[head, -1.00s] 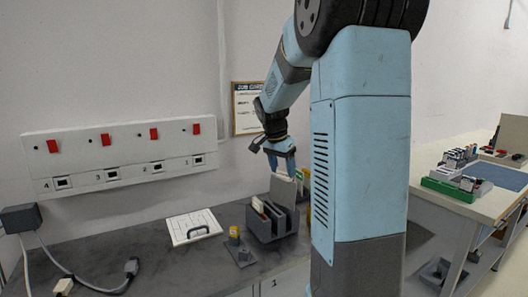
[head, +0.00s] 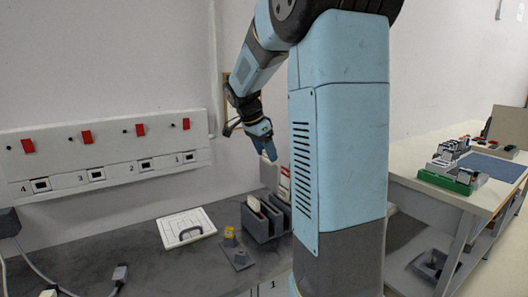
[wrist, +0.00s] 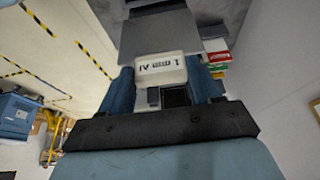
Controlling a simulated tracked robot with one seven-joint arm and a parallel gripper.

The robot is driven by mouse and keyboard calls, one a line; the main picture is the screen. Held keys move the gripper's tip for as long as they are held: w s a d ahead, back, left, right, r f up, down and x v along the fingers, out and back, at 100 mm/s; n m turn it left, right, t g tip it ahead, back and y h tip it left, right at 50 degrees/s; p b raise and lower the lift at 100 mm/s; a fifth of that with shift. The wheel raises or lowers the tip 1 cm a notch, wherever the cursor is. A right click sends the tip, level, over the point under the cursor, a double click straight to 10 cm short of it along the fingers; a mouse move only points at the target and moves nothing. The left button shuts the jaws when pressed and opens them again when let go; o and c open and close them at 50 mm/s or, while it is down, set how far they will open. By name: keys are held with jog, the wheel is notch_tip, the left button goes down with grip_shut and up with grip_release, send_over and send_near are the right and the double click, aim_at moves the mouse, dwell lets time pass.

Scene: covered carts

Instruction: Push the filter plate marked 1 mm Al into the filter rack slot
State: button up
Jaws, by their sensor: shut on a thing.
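The filter plate is a grey sheet (wrist: 158,35) with a white tab; the tab reads 1 mm Al, upside down in the wrist view. My gripper (wrist: 163,78) is shut on this tab with blue fingers on both sides. In the head view my gripper (head: 268,152) points down above the back of the dark filter rack (head: 257,229). Part of the plate (head: 268,174) shows below the fingers there. The rack holds several upright plates. My arm column hides its right side, and whether the plate's lower edge is in a slot cannot be told.
A white board with a black handle (head: 187,228) lies left of the rack. A small grey block with a yellow item (head: 230,236) stands in front of it. A panel with red switches (head: 100,155) is on the wall. A side bench (head: 480,175) stands right.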

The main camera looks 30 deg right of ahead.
aim_at(268, 173)
jog(key=shift+f, duration=2.8)
jog(key=shift+f, duration=4.75)
jog(key=o, duration=1.2)
